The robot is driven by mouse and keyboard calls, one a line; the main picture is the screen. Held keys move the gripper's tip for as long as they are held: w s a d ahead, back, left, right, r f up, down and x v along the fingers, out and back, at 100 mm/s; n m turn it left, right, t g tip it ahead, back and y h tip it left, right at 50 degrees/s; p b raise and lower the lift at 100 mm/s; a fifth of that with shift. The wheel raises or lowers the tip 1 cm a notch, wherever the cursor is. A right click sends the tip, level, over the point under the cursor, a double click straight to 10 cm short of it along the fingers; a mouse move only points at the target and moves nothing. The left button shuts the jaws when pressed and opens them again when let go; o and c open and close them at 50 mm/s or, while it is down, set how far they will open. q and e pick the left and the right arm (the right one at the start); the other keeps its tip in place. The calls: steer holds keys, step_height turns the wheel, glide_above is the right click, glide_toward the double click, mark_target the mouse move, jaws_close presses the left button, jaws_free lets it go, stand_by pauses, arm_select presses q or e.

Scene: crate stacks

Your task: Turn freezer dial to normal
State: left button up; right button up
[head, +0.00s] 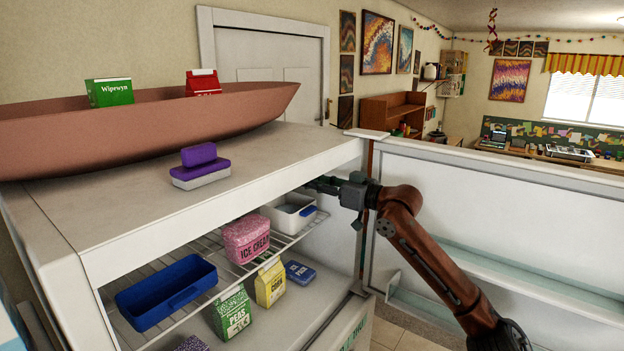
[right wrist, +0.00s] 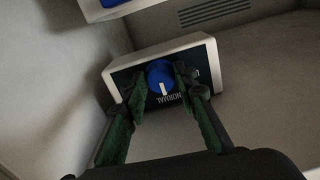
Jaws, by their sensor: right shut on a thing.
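The freezer (head: 110,262) stands with its door (head: 480,200) swung open to the right. My right gripper (head: 322,184) reaches inside, under the top at the far right; its fingertips and the dial are hard to see there. In the right wrist view, the blue round dial (right wrist: 157,73) sits on a dark panel in a white housing (right wrist: 160,50). The fingers of my right gripper (right wrist: 160,85) are shut on the dial, one on each side. The dial's white mark points down towards the upside-down word NORMAL (right wrist: 170,99). My left gripper is not in view.
A wire shelf (head: 240,262) holds a blue bin (head: 165,292), a pink ice cream pack (head: 247,238) and a white bin (head: 285,222). Food packs stand below.

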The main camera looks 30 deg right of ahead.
steer(key=o, duration=1.2)
steer(key=shift+c, duration=0.2)
steer(key=v, duration=1.2)
steer(key=shift+a, duration=0.1)
